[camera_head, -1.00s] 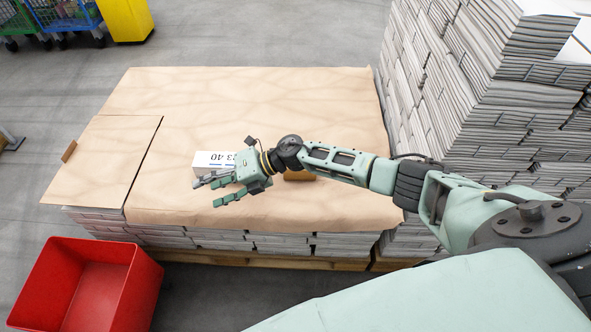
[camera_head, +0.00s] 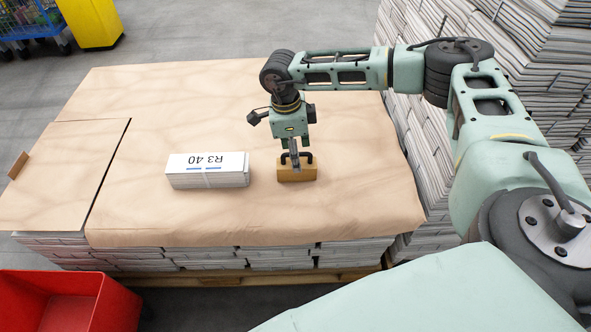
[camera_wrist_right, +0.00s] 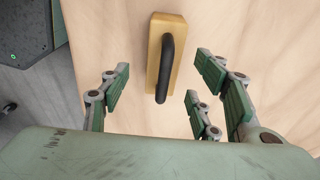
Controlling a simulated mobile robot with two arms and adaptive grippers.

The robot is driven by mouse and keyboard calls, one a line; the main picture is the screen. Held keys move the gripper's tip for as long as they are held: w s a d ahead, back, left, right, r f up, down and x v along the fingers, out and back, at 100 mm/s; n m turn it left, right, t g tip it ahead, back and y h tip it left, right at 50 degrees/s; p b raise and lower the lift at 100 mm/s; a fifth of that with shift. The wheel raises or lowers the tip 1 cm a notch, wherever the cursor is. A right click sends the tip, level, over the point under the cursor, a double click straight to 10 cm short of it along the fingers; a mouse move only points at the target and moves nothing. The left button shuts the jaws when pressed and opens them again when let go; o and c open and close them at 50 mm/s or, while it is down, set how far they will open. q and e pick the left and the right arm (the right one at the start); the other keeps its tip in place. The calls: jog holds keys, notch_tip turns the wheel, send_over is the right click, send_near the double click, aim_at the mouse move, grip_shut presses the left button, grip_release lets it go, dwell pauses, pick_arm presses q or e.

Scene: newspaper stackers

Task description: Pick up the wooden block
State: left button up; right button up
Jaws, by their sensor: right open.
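The wooden block (camera_head: 297,176) is a small tan block with a black handle on its top. It lies on the brown sheet covering the newspaper stack. My right gripper (camera_head: 293,158) points down just above it, its fingers overlapping the handle in the head view. In the right wrist view the block (camera_wrist_right: 154,42) and its black handle (camera_wrist_right: 166,68) lie ahead between the open fingers of the gripper (camera_wrist_right: 163,92). The fingers stand apart on both sides, with nothing held. My left gripper is not in view.
A white strapped newspaper bundle (camera_head: 208,178) marked "R3 40" lies left of the block. Tall newspaper stacks (camera_head: 545,85) stand at right. A red bin (camera_head: 65,308) is at front left, a yellow container (camera_head: 90,22) at back left. The sheet (camera_head: 170,95) behind the bundle is clear.

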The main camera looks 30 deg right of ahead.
jog(key=f, duration=0.2)
jog(key=f+b, duration=0.1)
jog(key=f, duration=0.4)
jog(key=shift+w+d, duration=0.15)
jog(key=shift+d, duration=0.15)
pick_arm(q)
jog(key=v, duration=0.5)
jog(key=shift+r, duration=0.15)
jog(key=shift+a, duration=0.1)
pick_arm(e)
jog(key=shift+c, duration=0.4)
jog(key=shift+r, duration=0.1)
grip_shut()
